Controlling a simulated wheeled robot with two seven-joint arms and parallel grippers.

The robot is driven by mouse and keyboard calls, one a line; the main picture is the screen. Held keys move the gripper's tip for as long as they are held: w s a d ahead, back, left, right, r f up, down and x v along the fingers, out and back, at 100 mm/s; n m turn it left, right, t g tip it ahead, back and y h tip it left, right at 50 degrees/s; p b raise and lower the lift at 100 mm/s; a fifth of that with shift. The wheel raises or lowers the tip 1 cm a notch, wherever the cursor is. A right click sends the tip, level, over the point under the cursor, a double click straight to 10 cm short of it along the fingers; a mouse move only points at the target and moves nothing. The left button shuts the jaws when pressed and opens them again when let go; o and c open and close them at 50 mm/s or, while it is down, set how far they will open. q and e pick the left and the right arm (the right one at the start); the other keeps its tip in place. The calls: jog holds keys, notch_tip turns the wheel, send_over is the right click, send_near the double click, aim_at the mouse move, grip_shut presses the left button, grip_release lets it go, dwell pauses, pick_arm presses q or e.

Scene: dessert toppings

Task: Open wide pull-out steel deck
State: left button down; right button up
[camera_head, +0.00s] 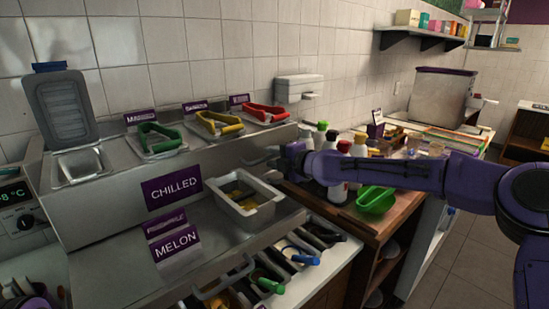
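A wide steel deck (207,232) juts from the steel counter unit, below the purple CHILLED sign (174,190). A steel tub (277,213) with yellowish contents sits on its right part, and a MELON sign (176,243) stands on it. A grey bowed handle (224,281) shows by its front edge; I cannot tell what it is fixed to. My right gripper (270,163) is small and partly blurred at the unit's right end, behind the tub; its finger opening is unclear. A purple part of my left arm shows at the lower left corner; its fingers are not clear.
Bottles (338,178) and a green basket (375,200) stand on the wooden counter at right, under my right arm. Lidded pans with coloured tongs (218,124) line the upper step.

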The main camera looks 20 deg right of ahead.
jog(key=shift+s+r, duration=0.1)
jog(key=shift+s, duration=0.15)
jog(key=b+v, duration=0.3)
jog(key=v, duration=0.7)
jog(key=shift+d, duration=0.1)
